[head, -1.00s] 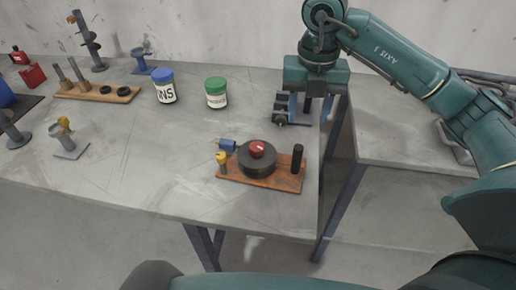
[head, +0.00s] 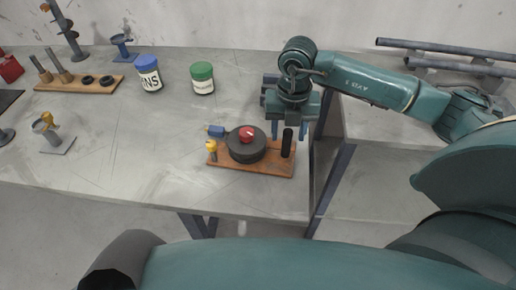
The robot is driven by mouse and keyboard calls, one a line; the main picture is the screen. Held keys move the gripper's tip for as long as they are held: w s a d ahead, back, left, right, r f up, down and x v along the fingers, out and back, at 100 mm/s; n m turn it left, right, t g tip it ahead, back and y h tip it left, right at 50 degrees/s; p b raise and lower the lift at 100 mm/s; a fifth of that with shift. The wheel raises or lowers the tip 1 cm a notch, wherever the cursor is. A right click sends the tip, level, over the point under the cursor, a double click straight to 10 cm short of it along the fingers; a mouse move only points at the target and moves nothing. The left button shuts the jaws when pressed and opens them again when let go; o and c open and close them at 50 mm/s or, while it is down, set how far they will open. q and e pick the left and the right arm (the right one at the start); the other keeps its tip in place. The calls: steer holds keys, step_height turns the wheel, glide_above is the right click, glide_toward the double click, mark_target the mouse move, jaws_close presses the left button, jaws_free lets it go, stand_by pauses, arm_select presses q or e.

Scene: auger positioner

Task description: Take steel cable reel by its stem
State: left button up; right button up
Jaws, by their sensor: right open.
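A wooden board (head: 268,168) near the table's front right edge carries a dark round reel-like drum (head: 246,147) with a red knob (head: 247,134) on top. A black upright post (head: 287,143) stands at the board's right end. I cannot tell for sure that this is the steel cable reel and its stem. My right gripper (head: 290,131) points down just above the board's right end. It is open and empty, its fingers appearing left and right of the post's top. I cannot tell whether they touch it. My left gripper is not in view.
A yellow-topped peg (head: 212,149) and a small blue part (head: 215,131) sit at the board's left. Blue-lidded (head: 149,74) and green-lidded (head: 202,78) jars stand behind. A peg rack (head: 80,84) and a small stand (head: 56,143) are left. The table's middle is clear.

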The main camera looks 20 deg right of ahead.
steer(key=shift+f, duration=0.8)
steer(key=shift+c, duration=0.4)
jaws_close()
steer(key=shift+w+r, duration=0.1)
